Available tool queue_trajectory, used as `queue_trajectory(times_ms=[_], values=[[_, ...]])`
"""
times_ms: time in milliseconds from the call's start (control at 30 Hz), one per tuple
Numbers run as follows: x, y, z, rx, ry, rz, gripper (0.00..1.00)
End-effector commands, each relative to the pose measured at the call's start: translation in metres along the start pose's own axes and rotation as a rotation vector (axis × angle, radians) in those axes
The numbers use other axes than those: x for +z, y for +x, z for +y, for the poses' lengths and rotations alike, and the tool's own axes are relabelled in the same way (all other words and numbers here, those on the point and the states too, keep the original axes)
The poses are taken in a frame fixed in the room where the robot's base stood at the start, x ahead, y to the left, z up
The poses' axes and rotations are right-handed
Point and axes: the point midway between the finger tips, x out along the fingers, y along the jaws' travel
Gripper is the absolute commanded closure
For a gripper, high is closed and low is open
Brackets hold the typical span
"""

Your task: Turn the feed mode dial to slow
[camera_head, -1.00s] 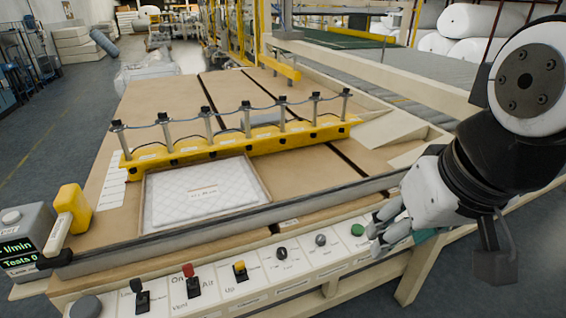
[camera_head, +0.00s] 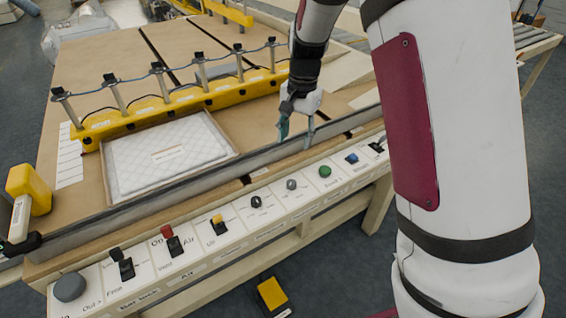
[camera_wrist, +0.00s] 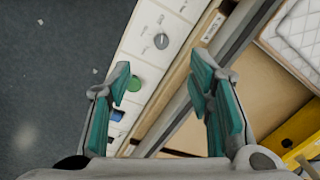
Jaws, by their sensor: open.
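Two small rotary dials sit on the white control panel: a black dial (camera_head: 256,201) and a grey dial (camera_head: 291,184). Their labels are too small to read, so I cannot tell which one is the feed mode dial. The grey dial also shows in the wrist view (camera_wrist: 161,41), just ahead of and between the fingertips. My gripper (camera_head: 297,134) is open and empty, with teal finger pads, pointing down near the metal rail behind the panel. It also shows in the wrist view (camera_wrist: 161,72). It appears to touch no dial.
Beside the grey dial are a green button (camera_head: 325,171) and a blue control (camera_head: 351,158). Yellow, red and black levers (camera_head: 122,262) stand to the left. A yellow clamp bar (camera_head: 180,107) with posts crosses the table behind a quilted sample (camera_head: 165,153). A yellow pedal (camera_head: 271,293) lies below.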

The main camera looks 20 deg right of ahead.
Motion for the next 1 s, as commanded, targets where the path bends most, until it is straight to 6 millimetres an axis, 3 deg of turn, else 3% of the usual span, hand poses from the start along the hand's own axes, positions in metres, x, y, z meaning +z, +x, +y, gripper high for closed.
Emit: queue_trajectory(times_ms=[100, 200, 567, 1000], values=[[-0.013, 0.034, -0.008, 0.043, 0.052, 0.002, 0.53], [-0.02, 0.051, -0.013, 0.063, 0.08, 0.007, 0.53], [-0.025, 0.085, -0.012, 0.077, 0.101, 0.009, 0.53], [-0.025, 0.168, -0.006, 0.077, 0.099, 0.009, 0.53]])
